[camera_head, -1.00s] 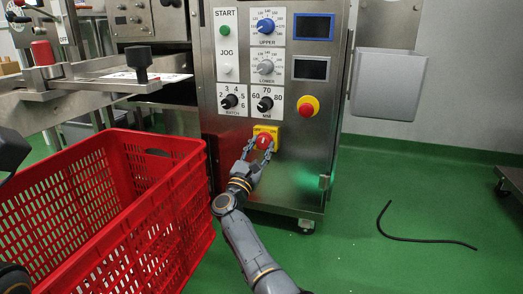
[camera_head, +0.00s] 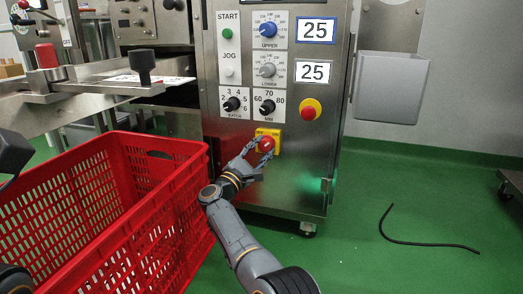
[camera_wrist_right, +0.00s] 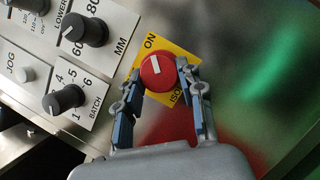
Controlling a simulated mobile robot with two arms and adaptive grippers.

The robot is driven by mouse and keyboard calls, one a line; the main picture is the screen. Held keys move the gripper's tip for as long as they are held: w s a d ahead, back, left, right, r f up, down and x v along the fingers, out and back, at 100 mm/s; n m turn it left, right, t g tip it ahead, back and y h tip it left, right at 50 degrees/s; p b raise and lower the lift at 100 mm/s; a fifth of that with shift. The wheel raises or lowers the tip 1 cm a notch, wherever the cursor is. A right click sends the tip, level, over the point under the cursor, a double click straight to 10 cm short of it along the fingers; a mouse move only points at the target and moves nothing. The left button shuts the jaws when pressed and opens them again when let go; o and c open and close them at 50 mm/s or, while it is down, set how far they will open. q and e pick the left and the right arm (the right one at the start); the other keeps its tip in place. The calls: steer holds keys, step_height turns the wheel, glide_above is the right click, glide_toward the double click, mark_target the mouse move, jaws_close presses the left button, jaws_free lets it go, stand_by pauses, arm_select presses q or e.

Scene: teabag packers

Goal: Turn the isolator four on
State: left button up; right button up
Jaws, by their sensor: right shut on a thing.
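The isolator is a red rotary knob (camera_head: 266,145) on a yellow plate (camera_head: 276,133), low on the steel machine panel. In the right wrist view the red knob (camera_wrist_right: 158,72) has a white mark, and the yellow plate (camera_wrist_right: 181,60) reads ON near it. My right gripper (camera_head: 262,152) is shut on the knob; in the wrist view its two fingers (camera_wrist_right: 160,88) stand on either side of it. Both displays above, the upper (camera_head: 315,30) and the lower (camera_head: 313,72), are lit and read 25.
A red crate (camera_head: 110,139) stands on the floor to the left of my right arm. The panel also has a red push button (camera_head: 308,112) on yellow and several dials. A black hose (camera_head: 430,243) lies on the green floor at right.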

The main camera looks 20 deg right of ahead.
stand_by(0.3)
steer(key=o, duration=1.2)
